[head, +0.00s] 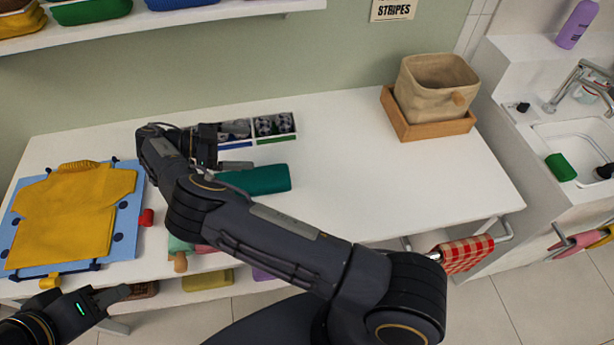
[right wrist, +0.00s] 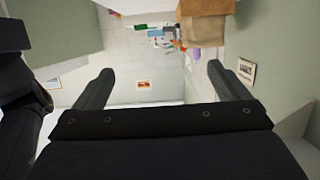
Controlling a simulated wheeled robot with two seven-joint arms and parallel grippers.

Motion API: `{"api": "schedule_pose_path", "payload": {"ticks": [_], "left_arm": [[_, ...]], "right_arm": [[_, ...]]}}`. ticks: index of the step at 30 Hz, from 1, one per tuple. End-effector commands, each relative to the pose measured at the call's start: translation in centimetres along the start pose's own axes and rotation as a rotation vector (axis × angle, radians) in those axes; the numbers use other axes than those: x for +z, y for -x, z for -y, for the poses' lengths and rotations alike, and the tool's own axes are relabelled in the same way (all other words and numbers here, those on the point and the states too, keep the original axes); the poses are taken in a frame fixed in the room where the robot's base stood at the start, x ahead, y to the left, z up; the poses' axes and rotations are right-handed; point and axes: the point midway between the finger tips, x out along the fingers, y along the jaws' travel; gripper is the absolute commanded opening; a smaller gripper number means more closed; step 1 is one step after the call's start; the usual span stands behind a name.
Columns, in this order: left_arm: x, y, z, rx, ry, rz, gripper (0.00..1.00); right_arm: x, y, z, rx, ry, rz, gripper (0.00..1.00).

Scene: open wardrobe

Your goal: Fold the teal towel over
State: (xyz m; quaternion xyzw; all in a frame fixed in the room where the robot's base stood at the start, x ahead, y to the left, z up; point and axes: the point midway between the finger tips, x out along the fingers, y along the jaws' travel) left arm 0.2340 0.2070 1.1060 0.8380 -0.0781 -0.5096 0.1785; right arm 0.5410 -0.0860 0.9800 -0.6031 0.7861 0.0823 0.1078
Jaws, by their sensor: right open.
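The teal towel (head: 265,179) lies as a flat, narrow strip on the white table (head: 345,170). Its left part is hidden behind my right arm. My right gripper (head: 205,147) is above the table, behind and left of the towel, by the divided tray. In the right wrist view its two fingers stand wide apart with nothing between them (right wrist: 160,82); the towel does not show there. My left gripper (head: 105,294) is low at the left, in front of the table and far from the towel. Its finger gap is unclear.
A yellow shirt (head: 75,215) lies on a blue board (head: 125,225) at the left, with a small red item (head: 147,217) beside it. A divided tray (head: 297,124) stands behind the towel. A fabric basket (head: 435,85) sits in a wooden tray (head: 425,128).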

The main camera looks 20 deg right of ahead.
Motion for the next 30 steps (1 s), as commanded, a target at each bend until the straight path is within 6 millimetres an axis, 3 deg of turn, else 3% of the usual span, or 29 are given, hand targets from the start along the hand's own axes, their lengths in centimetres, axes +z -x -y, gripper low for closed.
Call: {"api": "schedule_pose_path", "payload": {"ticks": [14, 30], "left_arm": [[0.0, 0.0, 0.0, 0.0, 0.0, 0.0, 0.36], [0.1, -0.3, 0.1, 0.0, 0.0, 0.0, 0.36]], "right_arm": [[-0.2, 0.1, 0.0, 0.0, -0.001, 0.0, 0.95], [-5.3, 1.5, 0.0, 0.001, -0.001, 0.001, 0.95]]}}
